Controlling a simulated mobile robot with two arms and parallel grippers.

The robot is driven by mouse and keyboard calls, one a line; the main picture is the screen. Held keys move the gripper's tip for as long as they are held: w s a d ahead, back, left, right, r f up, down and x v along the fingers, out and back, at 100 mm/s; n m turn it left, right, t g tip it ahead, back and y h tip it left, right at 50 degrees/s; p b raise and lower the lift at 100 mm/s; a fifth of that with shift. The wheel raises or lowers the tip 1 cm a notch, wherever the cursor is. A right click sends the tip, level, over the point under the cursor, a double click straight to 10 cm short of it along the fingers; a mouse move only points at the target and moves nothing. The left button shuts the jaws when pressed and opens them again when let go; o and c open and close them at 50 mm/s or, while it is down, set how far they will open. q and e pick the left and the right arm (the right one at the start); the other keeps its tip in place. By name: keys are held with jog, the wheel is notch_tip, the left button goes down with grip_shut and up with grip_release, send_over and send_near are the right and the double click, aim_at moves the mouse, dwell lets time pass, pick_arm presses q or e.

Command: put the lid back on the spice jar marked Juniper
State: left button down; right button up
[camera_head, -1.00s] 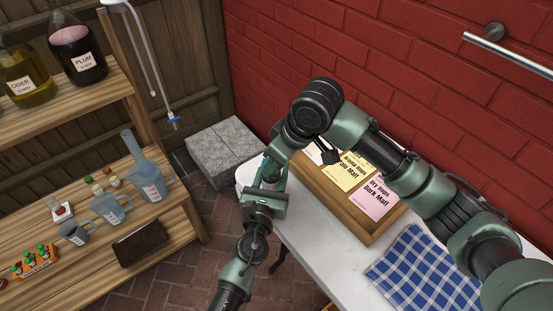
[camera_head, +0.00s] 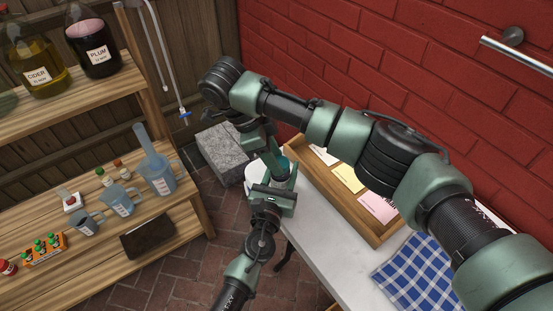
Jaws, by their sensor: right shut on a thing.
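Several small spice jars (camera_head: 100,176) with coloured tops stand at the back of the lower wooden shelf. Their labels are too small to read, so I cannot tell which is Juniper. I see no loose lid. My right gripper (camera_head: 244,124) is below the big dark joint of my right arm, beyond the shelf's right end. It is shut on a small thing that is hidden. My left arm reaches up from the bottom middle, and its gripper (camera_head: 279,175) overlaps the right arm's end link. I cannot see its fingertips clearly.
The lower shelf (camera_head: 180,240) also holds blue measuring jugs (camera_head: 120,205), a dark tray (camera_head: 147,239), an orange carrier of green-topped bottles (camera_head: 45,250) and a small scale (camera_head: 72,203). A white table (camera_head: 330,240) with a wooden card box (camera_head: 372,232) and checked cloth (camera_head: 420,275) is right.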

pick_arm(q)
jog(key=shift+d, duration=0.15)
pick_arm(e)
jog(key=m, duration=0.2)
jog(key=m+g, duration=0.1)
jog(key=m, duration=0.1)
jog(key=m+g, duration=0.1)
jog(key=m, duration=0.1)
jog(key=shift+w, duration=0.4)
jog(key=shift+y, duration=0.3)
jog(key=o, duration=1.3)
jog(key=shift+d, duration=0.1)
notch_tip(320, 180, up, 3)
jog(key=shift+r, duration=0.7)
jog(key=shift+c, duration=0.4)
